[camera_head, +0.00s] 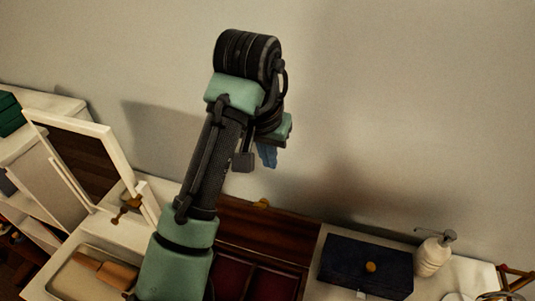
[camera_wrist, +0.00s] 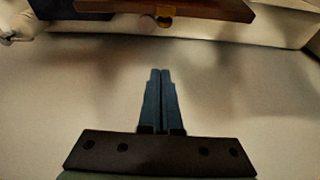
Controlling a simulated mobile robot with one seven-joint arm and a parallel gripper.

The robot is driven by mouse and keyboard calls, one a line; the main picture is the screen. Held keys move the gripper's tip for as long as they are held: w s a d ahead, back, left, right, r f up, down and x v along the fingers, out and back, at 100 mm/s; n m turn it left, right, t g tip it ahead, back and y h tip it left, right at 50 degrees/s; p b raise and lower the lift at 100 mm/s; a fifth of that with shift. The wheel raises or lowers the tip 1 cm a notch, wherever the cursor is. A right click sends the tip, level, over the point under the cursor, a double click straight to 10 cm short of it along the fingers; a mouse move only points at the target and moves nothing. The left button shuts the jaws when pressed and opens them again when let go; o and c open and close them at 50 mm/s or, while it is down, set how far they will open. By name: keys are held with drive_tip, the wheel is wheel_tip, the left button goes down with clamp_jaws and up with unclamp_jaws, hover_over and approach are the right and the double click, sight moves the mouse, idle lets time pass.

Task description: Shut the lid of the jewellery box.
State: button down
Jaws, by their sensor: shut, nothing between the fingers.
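The jewellery box (camera_head: 232,279) is brown wood with dark red compartments, at the bottom middle of the head view, partly hidden behind my arm. Its lid (camera_head: 285,222) stands raised at the back, with a small gold clasp (camera_head: 263,203) on its upper edge. In the wrist view the lid's brown edge (camera_wrist: 215,9) and gold clasp (camera_wrist: 165,21) show at the top, beyond the fingertips. My gripper (camera_head: 268,157) is up near the wall, above the lid and apart from it. Its blue fingers (camera_wrist: 160,72) are together and empty.
A dark blue box (camera_head: 345,262) with an orange knob and a white pump bottle (camera_head: 433,257) stand to the right. A white-framed mirror (camera_head: 98,133) and a beige tray (camera_head: 66,278) are at the left. The pale wall (camera_head: 400,100) is close behind.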

sight(261, 226)
wheel_tip(261, 226, down, 8)
drive_tip(key=s+p, duration=0.1)
drive_tip(key=p, duration=0.2)
drive_tip(key=shift+a, duration=0.2)
